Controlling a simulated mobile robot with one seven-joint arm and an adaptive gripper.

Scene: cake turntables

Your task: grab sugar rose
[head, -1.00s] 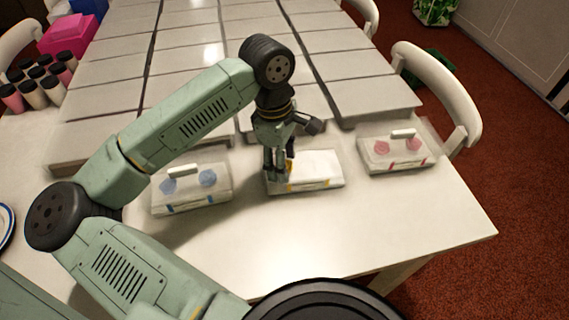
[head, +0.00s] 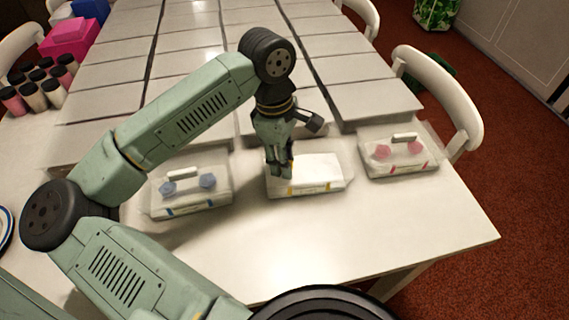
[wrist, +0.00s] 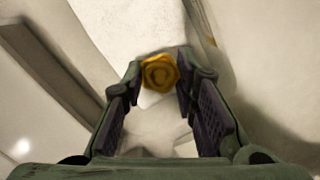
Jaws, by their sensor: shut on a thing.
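A yellow sugar rose (wrist: 160,73) sits between the fingertips of my gripper (wrist: 158,85) in the wrist view. Both fingers touch its sides and are shut on it. In the head view my gripper (head: 280,172) is over the left part of the middle white box (head: 318,172), and the fingers hide the rose there. I cannot tell whether the rose still touches the box. Two blue roses (head: 188,184) lie in the left box, and two pink-red roses (head: 398,149) lie in the right box.
The left box (head: 190,208) and right box (head: 400,168) stand on either side, each with a white handle above. Several jars (head: 40,85) stand at the far left. The white table (head: 300,235) is clear in front of the boxes.

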